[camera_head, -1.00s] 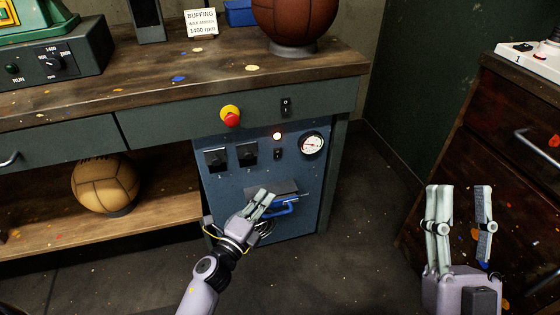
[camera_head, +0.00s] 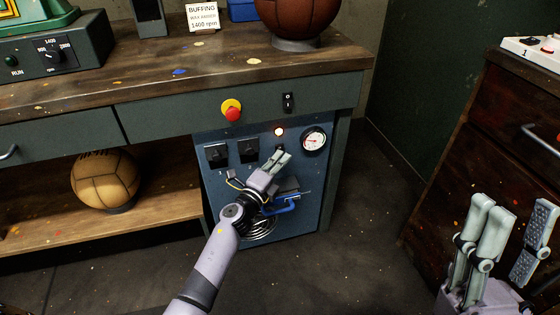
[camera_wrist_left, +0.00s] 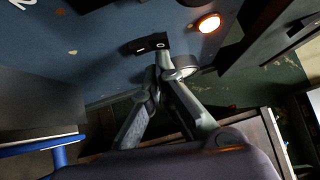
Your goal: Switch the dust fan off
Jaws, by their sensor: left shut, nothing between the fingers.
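A small black rocker switch (camera_wrist_left: 150,44) sits on the blue panel (camera_head: 305,222), just under a glowing lamp (camera_head: 279,132). The lamp also shows lit in the left wrist view (camera_wrist_left: 208,23). No label for a dust fan is readable. My left gripper (camera_head: 283,156) is shut and empty, with its tips at this small switch. It hides most of the switch in the head view. In the left wrist view the fingertips (camera_wrist_left: 165,62) are very close to the switch; I cannot tell if they touch it. My right gripper (camera_head: 514,207) is open and empty at the lower right.
Two black switches (camera_head: 217,154) (camera_head: 248,149) and a gauge (camera_head: 313,140) flank the lamp. A blue-handled part (camera_head: 283,208) juts out below my left gripper.

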